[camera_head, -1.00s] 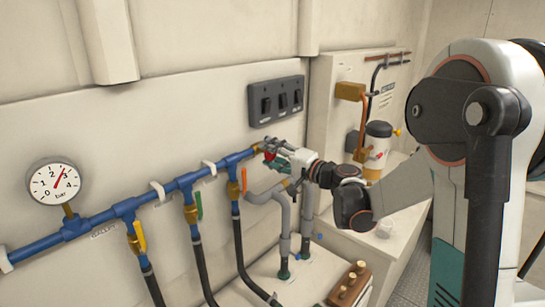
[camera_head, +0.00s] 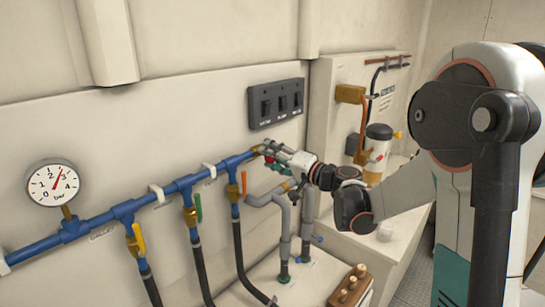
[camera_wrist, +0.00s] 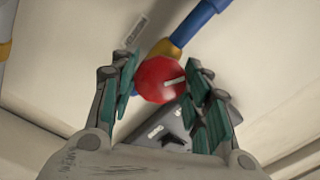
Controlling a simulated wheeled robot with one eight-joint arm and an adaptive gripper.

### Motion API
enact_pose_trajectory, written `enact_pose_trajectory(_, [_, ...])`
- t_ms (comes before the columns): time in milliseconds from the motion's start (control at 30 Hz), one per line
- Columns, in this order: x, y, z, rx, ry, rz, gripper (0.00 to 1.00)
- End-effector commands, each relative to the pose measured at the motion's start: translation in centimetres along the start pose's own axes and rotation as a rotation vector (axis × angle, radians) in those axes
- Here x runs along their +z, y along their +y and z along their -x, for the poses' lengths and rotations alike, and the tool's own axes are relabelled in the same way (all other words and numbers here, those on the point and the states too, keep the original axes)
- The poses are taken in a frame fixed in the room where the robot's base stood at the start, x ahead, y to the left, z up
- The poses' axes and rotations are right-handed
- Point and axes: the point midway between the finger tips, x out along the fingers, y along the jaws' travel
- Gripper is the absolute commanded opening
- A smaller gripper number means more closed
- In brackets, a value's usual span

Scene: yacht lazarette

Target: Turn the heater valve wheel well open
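The red valve wheel (camera_wrist: 158,82) shows in the wrist view at the end of a brass fitting (camera_wrist: 165,48) on the blue pipe. A pale mark lies on its face, pointing right. My gripper (camera_wrist: 163,88) has its teal-padded fingers on both sides of the wheel, and the pads appear to touch its rim. In the head view, my gripper (camera_head: 274,154) is at the right end of the blue manifold pipe (camera_head: 155,196). It hides most of the wheel there.
A pressure gauge (camera_head: 52,184) is at the left, its needle between 2 and 3. Yellow, green and orange lever handles hang along the pipe. A black switch panel (camera_head: 277,102) is just above my gripper. Grey pipes (camera_head: 282,225) stand below it.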

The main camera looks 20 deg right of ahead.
Motion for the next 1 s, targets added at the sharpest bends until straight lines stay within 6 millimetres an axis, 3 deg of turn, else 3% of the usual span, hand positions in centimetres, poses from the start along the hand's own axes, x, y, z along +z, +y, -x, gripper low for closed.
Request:
enact_pose_trajectory(67, [0.0,0.0,0.0,0.001,0.000,0.000,0.63])
enact_pose_trajectory(367, [0.0,0.1,0.9,0.001,0.001,0.000,0.63])
enact_pose_trajectory(800, [0.0,0.1,9.1,0.003,0.003,0.000,0.64])
enact_pose_trajectory(1000, [0.0,0.1,11.4,0.001,0.002,0.000,0.64])
